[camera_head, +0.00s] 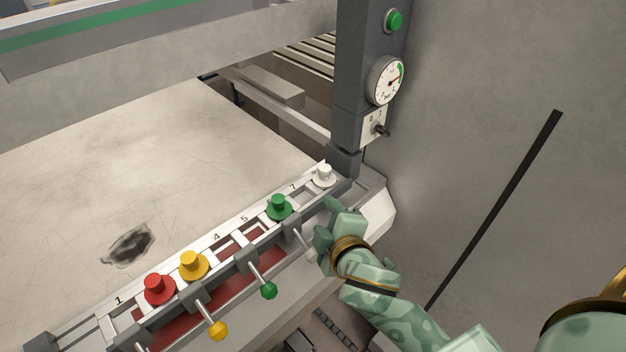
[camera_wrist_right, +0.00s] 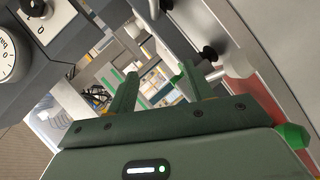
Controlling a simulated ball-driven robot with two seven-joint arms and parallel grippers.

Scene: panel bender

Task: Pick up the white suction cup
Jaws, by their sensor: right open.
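The white suction cup (camera_head: 323,175) stands upright at the far right end of the numbered rail, by slot 8. My right gripper (camera_head: 325,220) is open and empty, just in front of and below the cup in the head view, apart from it. In the right wrist view the open fingers (camera_wrist_right: 158,80) have nothing between them close by. A pale round part (camera_wrist_right: 238,62) shows to their right there; I cannot tell whether it is the cup. My left gripper is not in view.
Green (camera_head: 279,207), yellow (camera_head: 193,265) and red (camera_head: 158,289) cups stand along the same rail (camera_head: 222,240). Levers with coloured knobs stick out in front. A dark post (camera_head: 356,70) with a gauge (camera_head: 386,81) rises behind the white cup.

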